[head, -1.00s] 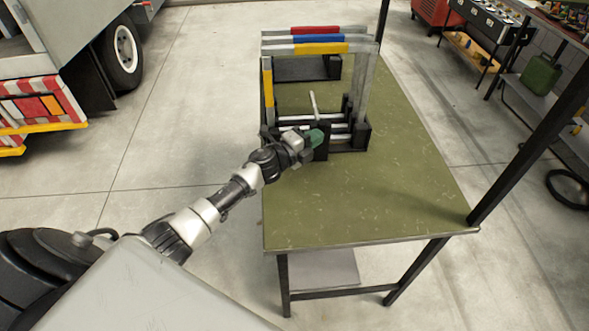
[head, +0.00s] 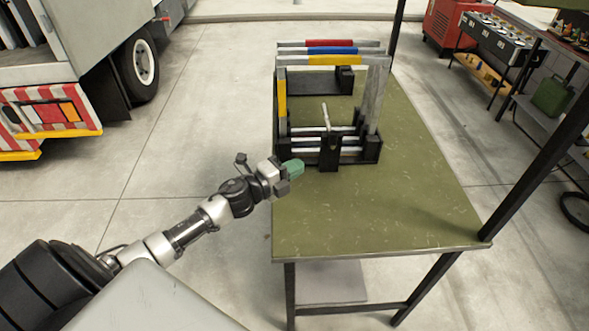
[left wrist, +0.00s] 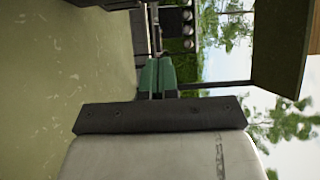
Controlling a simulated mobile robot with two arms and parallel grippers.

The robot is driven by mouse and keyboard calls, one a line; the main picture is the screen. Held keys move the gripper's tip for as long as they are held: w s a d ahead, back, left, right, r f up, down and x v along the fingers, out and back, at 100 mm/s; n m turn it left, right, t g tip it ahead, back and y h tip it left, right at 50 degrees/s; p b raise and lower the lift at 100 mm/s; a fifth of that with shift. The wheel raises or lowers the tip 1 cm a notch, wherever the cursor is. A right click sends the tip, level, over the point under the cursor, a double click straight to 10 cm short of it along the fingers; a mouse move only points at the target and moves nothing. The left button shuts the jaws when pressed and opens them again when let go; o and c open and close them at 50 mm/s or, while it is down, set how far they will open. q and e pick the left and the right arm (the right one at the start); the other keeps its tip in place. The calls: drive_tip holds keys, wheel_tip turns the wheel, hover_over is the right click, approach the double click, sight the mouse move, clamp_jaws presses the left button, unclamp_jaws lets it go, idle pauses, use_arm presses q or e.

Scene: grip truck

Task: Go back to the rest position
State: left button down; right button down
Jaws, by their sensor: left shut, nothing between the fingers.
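My left gripper (head: 291,169) has green fingertips and is shut and empty. It is over the left edge of the green-topped table (head: 400,215), in front of a black rack (head: 330,155) and apart from it. The left wrist view shows its green fingers (left wrist: 157,76) closed together. The rack holds grey metal bars, some with red, blue and yellow bands (head: 332,51). My right gripper is not in view.
A truck (head: 75,60) with a red-and-white striped rear stands at the left. A dark table post (head: 530,150) rises at the right. A green jerrycan (head: 552,92) and a red cabinet (head: 443,22) stand at the back right. The floor left of the table is clear.

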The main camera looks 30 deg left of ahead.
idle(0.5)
use_arm(q)
drive_tip(key=s+d+f+n+g+y, duration=0.1)
drive_tip(key=s+f+n+y, duration=0.1)
drive_tip(key=s+n+y, duration=0.1)
drive_tip(key=s+d+f+n+g+y, duration=0.2)
drive_tip(key=s+n, duration=0.4)
drive_tip(key=n, duration=0.1)
drive_tip(key=s+d+f+n+g+y, duration=0.1)
drive_tip(key=s+n+y, duration=0.2)
drive_tip(key=s+n, duration=0.1)
drive_tip(key=shift+s+d+f+n+g+y, duration=0.15)
drive_tip(key=shift+d+f+n+g+y, duration=0.2)
drive_tip(key=shift+n, duration=0.35)
drive_tip(key=s+d+f+n+g+h, duration=0.1)
drive_tip(key=s+d+n+g, duration=0.25)
drive_tip(key=s, duration=0.55)
drive_tip(key=s+d+n+g+h, duration=0.1)
drive_tip(key=s+d+n+g, duration=0.1)
drive_tip(key=s+g, duration=0.45)
wheel_tip(320, 180, down, 25)
drive_tip(key=s, duration=0.2)
drive_tip(key=s+a+f, duration=0.3)
drive_tip(key=s+f, duration=1.3)
drive_tip(key=f, duration=0.1)
drive_tip(key=shift+s+m+g, duration=0.3)
drive_tip(key=shift+m+g, duration=0.15)
